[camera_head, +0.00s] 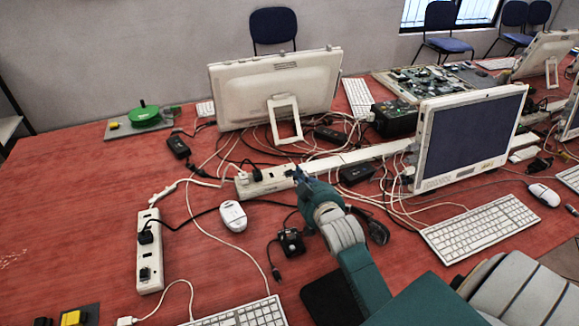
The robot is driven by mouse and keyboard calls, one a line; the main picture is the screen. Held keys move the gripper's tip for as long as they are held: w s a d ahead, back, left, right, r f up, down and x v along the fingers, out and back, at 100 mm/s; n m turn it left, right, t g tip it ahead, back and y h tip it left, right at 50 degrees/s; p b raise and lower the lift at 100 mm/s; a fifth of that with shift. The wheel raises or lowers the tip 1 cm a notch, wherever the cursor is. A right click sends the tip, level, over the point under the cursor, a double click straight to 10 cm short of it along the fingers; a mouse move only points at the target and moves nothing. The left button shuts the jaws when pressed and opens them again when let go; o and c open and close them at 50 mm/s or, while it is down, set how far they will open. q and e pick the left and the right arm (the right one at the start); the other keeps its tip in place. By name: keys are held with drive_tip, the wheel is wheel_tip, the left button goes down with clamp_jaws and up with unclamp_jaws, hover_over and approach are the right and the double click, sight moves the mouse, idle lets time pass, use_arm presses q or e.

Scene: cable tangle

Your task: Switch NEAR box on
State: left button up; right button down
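Two white power strips lie on the red table. One strip (149,262) is on the left, pointing toward me, with a black plug and a small dark part on it. The other strip (262,181) lies crosswise near the middle, with a black plug in it. No label marks either as NEAR. My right gripper (301,178) is at the right end of the middle strip, seen from behind. Its fingertips are largely hidden, so I cannot tell contact or opening. A yellow block (73,318) on a dark plate is cut by the bottom edge. My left gripper is not in view.
Tangled white and black cables spread around the middle strip. A black adapter (178,146), a white mouse (233,216) and a small black device (291,241) lie nearby. Monitors (275,89) stand behind and right (468,137). The table's far left (60,200) is clear.

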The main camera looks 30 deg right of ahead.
hover_over(289, 172)
drive_tip(key=s+a, duration=0.1)
drive_tip(key=s, duration=0.1)
wheel_tip(289, 172, down, 2)
drive_tip(key=f, duration=0.1)
drive_tip(key=f+p, duration=0.1)
drive_tip(key=f, duration=0.1)
drive_tip(key=shift+w+d+f, duration=0.1)
drive_tip(key=shift+d+f, duration=0.1)
drive_tip(key=shift+f, duration=0.05)
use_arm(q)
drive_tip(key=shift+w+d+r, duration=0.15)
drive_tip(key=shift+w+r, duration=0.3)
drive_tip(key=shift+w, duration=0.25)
use_arm(e)
drive_tip(key=shift+f, duration=0.5)
